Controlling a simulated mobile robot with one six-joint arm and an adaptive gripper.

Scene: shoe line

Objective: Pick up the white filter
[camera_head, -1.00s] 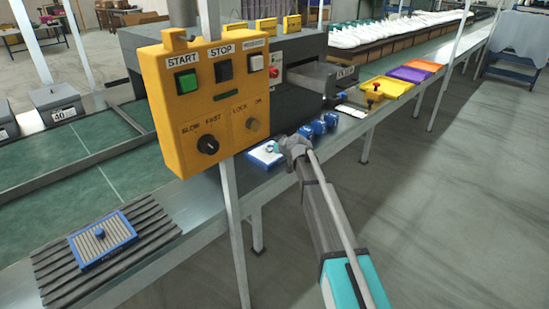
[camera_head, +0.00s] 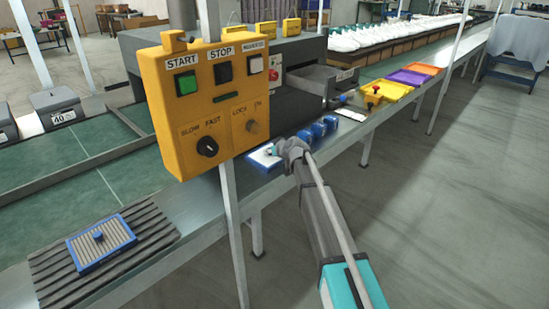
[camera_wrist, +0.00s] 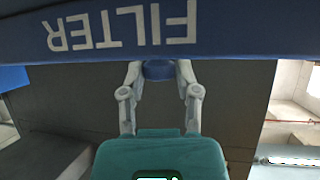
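The white filter (camera_head: 262,158) lies flat near the edge of the metal ledge, with a white top and blue sides. In the wrist view its blue side (camera_wrist: 245,35), lettered FILTER and upside down, fills the top of the picture. Its blue knob (camera_wrist: 158,70) stands between my fingertips. My gripper (camera_wrist: 159,72) has a finger against each side of the knob, with no clear gap, and looks shut on it. In the head view my gripper (camera_head: 284,149) is at the filter's right side and hides part of it and the knob.
Several blue knobbed items (camera_head: 318,130) stand just beyond my gripper along the ledge. A grey filter with a blue frame (camera_head: 101,243) lies on a ribbed mat (camera_head: 158,236) at front left. The yellow control panel (camera_head: 225,105) stands on a post left of my arm.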

